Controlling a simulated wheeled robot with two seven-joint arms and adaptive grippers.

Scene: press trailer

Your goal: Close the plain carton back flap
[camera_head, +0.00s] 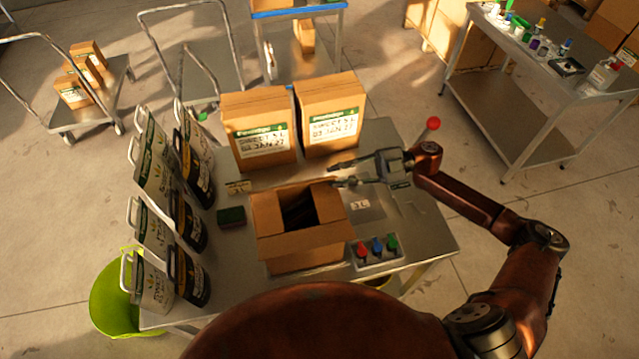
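The plain carton (312,258) stands on the metal table, near its front middle. Its top is partly open, with a dark interior (298,210) showing between side panels of bare cardboard. Its back edge lies close to my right gripper; I cannot clearly tell how the back flap stands. My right gripper (334,175) reaches in from the right, behind the carton's back right corner. Its two fingers are spread apart with nothing visible between them. I cannot tell whether the lower finger touches the carton. My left gripper is not in view.
Two labelled cartons (259,131) stand behind. A dark green block (231,216) lies left of the carton. A tray of coloured pieces (376,250) sits right; a label card (359,204) lies nearby.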

